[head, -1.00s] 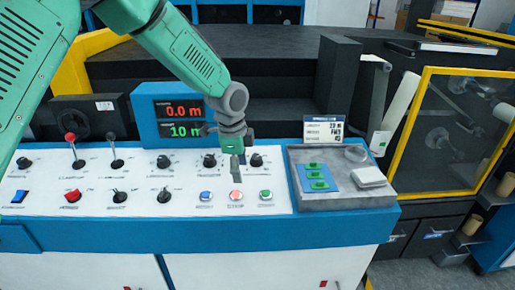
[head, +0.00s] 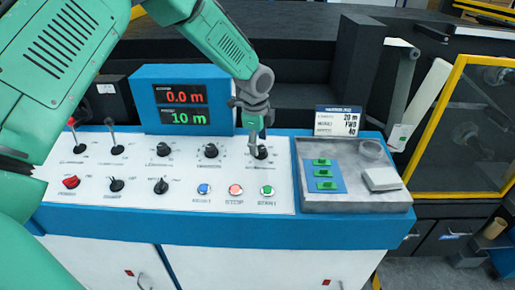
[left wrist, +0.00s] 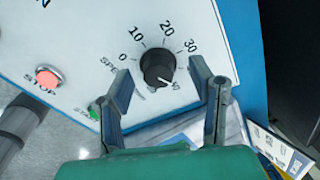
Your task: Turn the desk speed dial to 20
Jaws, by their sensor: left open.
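The desk speed dial is a black knob (left wrist: 158,68) on the white panel, with 0, 10, 20 and 30 printed around it and a last number partly hidden. A white mark on the knob faces the lower right, toward that last number. In the head view the dial (head: 262,153) is the rightmost of the upper knobs, partly behind my gripper. My left gripper (head: 258,137) is over the dial, pointing down. In the left wrist view my left gripper (left wrist: 166,93) is open, one finger on each side of the knob, with gaps visible. My right gripper is not in view.
A display (head: 183,106) reads 0.0 m and 10 m. Blue, red and green buttons (head: 236,190) sit below the dial. A grey tray (head: 350,203) with green pieces lies to the right, behind it a small card (head: 338,121). Other knobs and levers stand to the left.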

